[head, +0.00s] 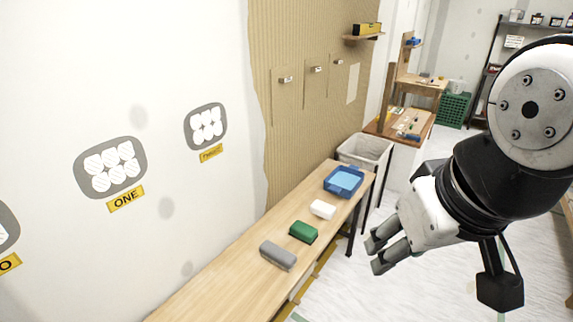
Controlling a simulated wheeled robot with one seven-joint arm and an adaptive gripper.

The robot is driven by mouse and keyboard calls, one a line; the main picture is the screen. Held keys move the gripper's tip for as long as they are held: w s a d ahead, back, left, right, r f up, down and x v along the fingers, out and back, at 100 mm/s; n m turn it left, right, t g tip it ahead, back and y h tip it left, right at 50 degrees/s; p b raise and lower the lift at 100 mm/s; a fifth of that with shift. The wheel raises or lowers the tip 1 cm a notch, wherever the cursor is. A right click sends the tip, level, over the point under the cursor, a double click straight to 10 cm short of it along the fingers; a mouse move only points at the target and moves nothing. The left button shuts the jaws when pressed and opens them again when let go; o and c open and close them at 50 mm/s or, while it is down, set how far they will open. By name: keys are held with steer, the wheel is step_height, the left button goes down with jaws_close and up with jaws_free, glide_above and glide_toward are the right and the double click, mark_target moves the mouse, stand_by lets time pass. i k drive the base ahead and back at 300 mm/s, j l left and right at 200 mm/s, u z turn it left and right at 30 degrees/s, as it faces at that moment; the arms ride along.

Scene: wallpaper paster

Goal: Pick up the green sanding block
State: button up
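The green sanding block (304,231) lies on the long wooden bench (222,287) along the wall. It sits between a grey block (278,255) nearer to me and a white block (323,209) farther off. My gripper (373,255) hangs to the right of the bench, apart from the green block. Its two fingers show a gap between them with nothing held.
A blue tray (343,182) stands at the bench's far end. A white bin (364,153) is behind it. The wall (60,90) runs along the bench's left side. The floor (340,300) right of the bench is mostly clear.

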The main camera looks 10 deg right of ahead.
mark_target(304, 233)
steer(key=u, duration=1.1)
steer(key=z, duration=1.15)
steer(key=i+l+z, duration=0.1)
steer(key=i+l, duration=0.25)
steer(key=i+l+z, duration=0.1)
steer(key=i+l, duration=0.2)
steer(key=i, duration=0.3)
